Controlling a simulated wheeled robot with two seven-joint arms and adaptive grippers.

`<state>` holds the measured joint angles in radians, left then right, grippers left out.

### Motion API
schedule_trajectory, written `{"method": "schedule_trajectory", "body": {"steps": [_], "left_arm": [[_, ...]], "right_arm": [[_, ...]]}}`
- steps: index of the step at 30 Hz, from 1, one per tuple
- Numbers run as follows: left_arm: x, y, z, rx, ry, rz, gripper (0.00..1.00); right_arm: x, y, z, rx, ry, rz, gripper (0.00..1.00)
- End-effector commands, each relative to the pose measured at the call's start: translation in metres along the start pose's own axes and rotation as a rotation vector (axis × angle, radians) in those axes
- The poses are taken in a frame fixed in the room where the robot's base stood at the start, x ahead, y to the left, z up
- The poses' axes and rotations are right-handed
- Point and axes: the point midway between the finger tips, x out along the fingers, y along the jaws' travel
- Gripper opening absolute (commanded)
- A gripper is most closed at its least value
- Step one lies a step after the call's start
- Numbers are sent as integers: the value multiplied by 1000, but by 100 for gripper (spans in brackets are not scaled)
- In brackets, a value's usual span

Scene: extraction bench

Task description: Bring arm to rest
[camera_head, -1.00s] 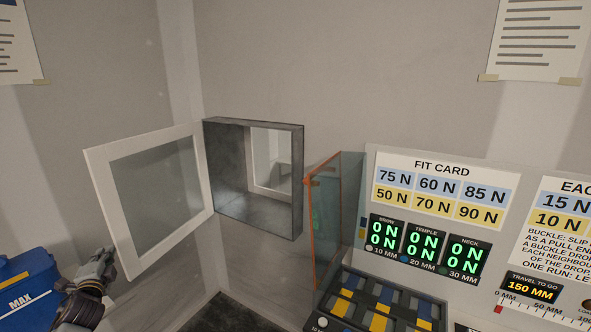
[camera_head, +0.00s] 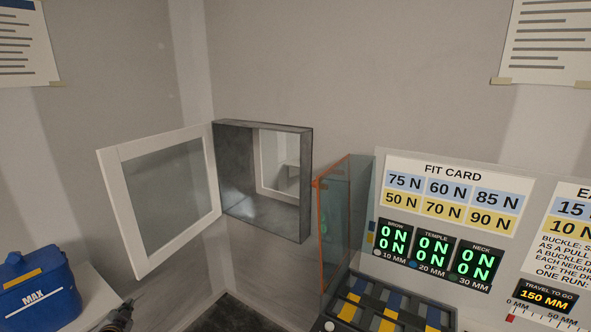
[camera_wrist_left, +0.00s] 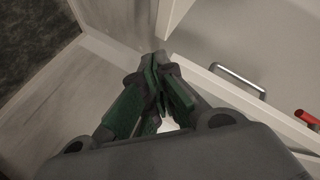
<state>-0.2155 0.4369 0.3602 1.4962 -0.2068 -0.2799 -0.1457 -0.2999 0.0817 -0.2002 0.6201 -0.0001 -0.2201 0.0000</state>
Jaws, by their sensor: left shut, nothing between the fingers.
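My left gripper (camera_head: 122,316) shows only in part at the bottom left of the head view, below the open cabinet door. In the left wrist view its fingers (camera_wrist_left: 163,62) are together, with nothing held between them. A white surface with a metal bar handle (camera_wrist_left: 238,80) lies beyond the fingers to the right. My right gripper is in neither view.
A white-framed door (camera_head: 112,205) stands open left of a grey wall box (camera_head: 262,220). A blue case marked MAX (camera_head: 45,285) sits at lower left. A clear orange-edged panel (camera_head: 335,220) and the fit card panel (camera_head: 450,165) stand to the right.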

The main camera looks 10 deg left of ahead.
Motion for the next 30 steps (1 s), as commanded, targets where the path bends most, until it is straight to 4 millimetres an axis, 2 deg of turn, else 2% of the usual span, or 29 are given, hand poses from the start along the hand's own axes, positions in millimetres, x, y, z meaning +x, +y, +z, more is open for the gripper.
{"method": "schedule_trajectory", "body": {"steps": [1, 8, 14, 23, 30], "left_arm": [[1, 20, 17, -23, -25, 30, 0], [-5, 103, 83, -111, -132, 145, 0], [-25, 176, 138, -165, -229, 239, 0], [-78, 280, 214, -210, -377, 374, 0], [-137, 356, 268, -211, -493, 481, 0]], "right_arm": [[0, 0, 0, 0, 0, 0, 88], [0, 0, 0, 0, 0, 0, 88], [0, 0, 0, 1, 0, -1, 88], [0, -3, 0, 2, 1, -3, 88], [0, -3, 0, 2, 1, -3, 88]]}}
